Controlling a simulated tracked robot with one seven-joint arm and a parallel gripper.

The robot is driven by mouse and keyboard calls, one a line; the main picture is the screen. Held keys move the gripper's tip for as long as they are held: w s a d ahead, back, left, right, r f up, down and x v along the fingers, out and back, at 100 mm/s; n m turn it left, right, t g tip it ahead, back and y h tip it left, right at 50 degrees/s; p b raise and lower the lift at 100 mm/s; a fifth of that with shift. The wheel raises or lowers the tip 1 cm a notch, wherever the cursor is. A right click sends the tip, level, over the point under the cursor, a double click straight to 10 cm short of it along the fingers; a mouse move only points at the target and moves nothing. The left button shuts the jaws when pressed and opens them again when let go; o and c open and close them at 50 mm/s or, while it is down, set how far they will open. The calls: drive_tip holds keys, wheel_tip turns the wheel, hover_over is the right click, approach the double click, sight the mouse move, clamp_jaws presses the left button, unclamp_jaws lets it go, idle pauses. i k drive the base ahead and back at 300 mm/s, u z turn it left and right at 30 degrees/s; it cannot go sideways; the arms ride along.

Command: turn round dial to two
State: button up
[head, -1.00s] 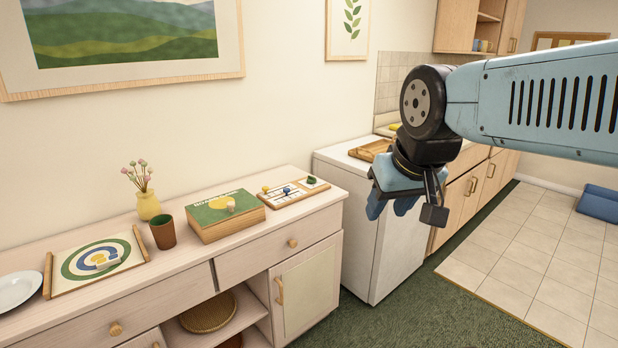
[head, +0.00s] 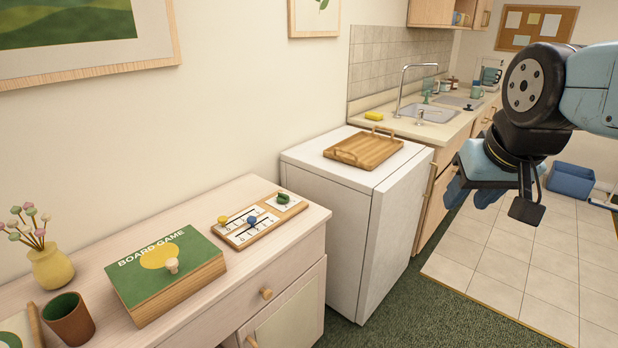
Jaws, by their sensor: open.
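A wooden control board (head: 240,236) lies on the sideboard top near its right end. It has a yellow knob (head: 223,220) and a blue knob (head: 252,221) on white marked strips. A green round dial (head: 283,198) sits at its far right end on a white plate. The numbers around the dial are too small to read. My gripper (head: 474,190) hangs at the right, over the tiled floor in the picture, well apart from the board. It is open and nothing shows between its blue fingers.
A green board game box (head: 165,272) stands left of the board, with a yellow vase (head: 50,268) and brown cup (head: 69,318) beyond. A white appliance (head: 345,205) bearing a wooden tray (head: 336,153) stands right of the sideboard (head: 268,262). Green carpet (head: 400,318) is clear in front.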

sight(282, 198)
drive_tip(key=u, duration=0.2)
drive_tip(key=i, duration=1.1)
drive_tip(key=u, duration=0.75)
